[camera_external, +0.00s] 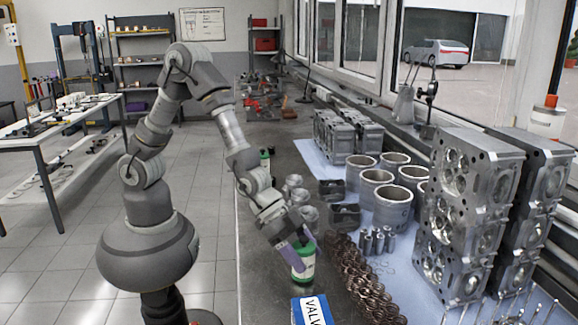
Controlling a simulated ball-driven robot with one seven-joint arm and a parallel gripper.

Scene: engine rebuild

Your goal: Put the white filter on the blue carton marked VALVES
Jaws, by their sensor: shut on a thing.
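The white filter (304,264), with green bands at its top and lower edge, stands roughly upright near the bottom middle of the view. My gripper (293,255) reaches down to it from the upper left and is shut on it. The gripper's finger covers the filter's left side, and the far finger is hidden. The blue carton marked VALVES (311,311) lies at the bottom edge, in front of the filter, with its white label partly cut off by the frame. I cannot tell whether the filter touches the bench or hangs just above it.
Coil springs (356,275) run close along the right of the filter and carton. Pistons (295,184) stand behind the gripper, with metal cylinder liners (392,207) and tall cylinder heads (463,215) further right. Bare dark bench (263,290) shows left of the carton.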

